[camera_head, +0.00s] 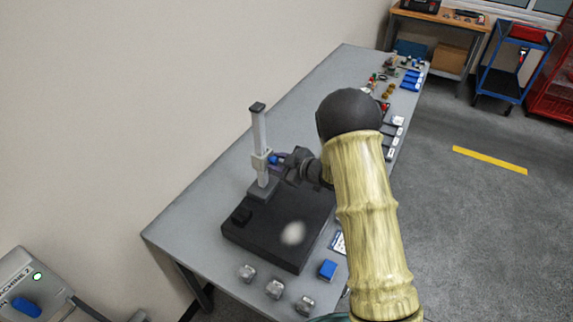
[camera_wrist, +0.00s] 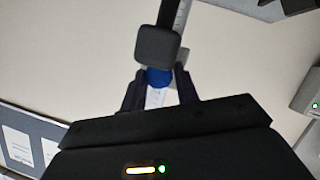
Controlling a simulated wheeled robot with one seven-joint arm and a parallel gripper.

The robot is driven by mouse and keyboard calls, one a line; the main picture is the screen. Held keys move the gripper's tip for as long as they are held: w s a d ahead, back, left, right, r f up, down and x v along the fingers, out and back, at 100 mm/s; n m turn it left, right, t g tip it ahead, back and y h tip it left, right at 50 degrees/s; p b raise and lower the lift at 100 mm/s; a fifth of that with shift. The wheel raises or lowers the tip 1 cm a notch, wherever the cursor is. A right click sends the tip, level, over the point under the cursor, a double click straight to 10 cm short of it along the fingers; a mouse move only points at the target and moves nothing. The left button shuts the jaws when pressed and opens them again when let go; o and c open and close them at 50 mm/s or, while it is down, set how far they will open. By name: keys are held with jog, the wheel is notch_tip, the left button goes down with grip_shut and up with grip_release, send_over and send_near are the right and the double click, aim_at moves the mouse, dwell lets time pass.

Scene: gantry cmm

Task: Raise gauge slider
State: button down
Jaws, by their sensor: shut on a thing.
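The height gauge stands on the grey table, with an upright silver column (camera_head: 261,133) on a dark block. Its pale slider (camera_head: 262,161) sits around the column about midway up, with a blue knob (camera_head: 273,160) on its right side. My gripper (camera_head: 281,160) reaches in from the right and is shut on the blue knob. In the wrist view the blue knob (camera_wrist: 158,77) shows between the two dark fingers of my gripper (camera_wrist: 160,88), partly hidden behind the column's black top cap (camera_wrist: 157,45).
A black surface plate (camera_head: 285,245) lies under the gauge. More small parts line the table's right side. A wall (camera_head: 130,90) runs behind the table.

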notch_tip(320, 180, up, 8)
jog(key=shift+w+d+f+p, duration=0.15)
jog(key=shift+f+p, duration=0.1)
jog(key=shift+p, duration=0.8)
jog(key=c, duration=1.1)
grip_release()
jog(key=shift+f, duration=0.1)
jog(key=b+v, duration=0.4)
jog(key=v, duration=1.3)
jog(key=shift+s+b, duration=0.3)
